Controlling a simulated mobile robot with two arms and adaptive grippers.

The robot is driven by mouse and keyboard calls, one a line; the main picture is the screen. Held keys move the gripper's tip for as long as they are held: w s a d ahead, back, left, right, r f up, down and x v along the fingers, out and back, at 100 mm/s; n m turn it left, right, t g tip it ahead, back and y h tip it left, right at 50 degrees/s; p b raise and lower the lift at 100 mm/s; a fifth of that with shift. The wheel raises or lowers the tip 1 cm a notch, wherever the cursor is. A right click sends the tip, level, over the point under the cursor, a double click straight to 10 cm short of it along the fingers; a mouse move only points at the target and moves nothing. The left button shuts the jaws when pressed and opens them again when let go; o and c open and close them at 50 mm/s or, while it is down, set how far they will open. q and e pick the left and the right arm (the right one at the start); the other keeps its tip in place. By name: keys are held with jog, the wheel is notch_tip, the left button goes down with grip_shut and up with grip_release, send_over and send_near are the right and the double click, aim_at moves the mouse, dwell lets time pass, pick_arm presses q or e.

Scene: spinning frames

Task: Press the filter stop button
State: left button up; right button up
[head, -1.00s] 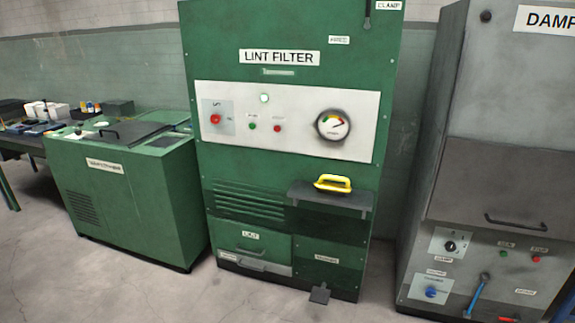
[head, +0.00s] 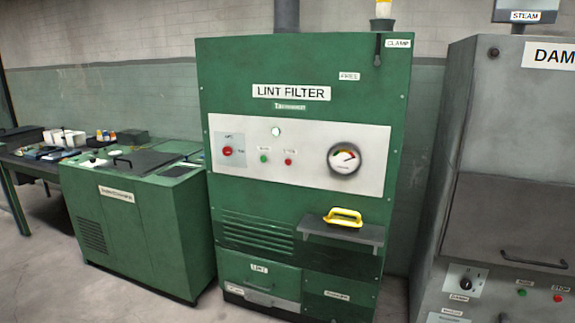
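The lint filter (head: 230,80) is a tall green cabinet in the middle of the head view, with a white control panel (head: 225,171) on its front. A small red button (head: 288,162) sits on the panel, right of a small green button (head: 264,158); the tiny labels above them are too blurred to read surely. A larger red knob or switch (head: 227,151) is on a grey plate at the panel's left. A round gauge (head: 344,158) is at the right, and a pale lamp (head: 276,131) sits above the buttons. Neither gripper shows in the head view.
A grey shelf (head: 340,232) with a yellow-handled tool (head: 344,217) juts from the cabinet front below the gauge. A low green machine (head: 140,220) stands left, a grey machine (head: 500,150) right. Bare floor (head: 50,280) shows at lower left.

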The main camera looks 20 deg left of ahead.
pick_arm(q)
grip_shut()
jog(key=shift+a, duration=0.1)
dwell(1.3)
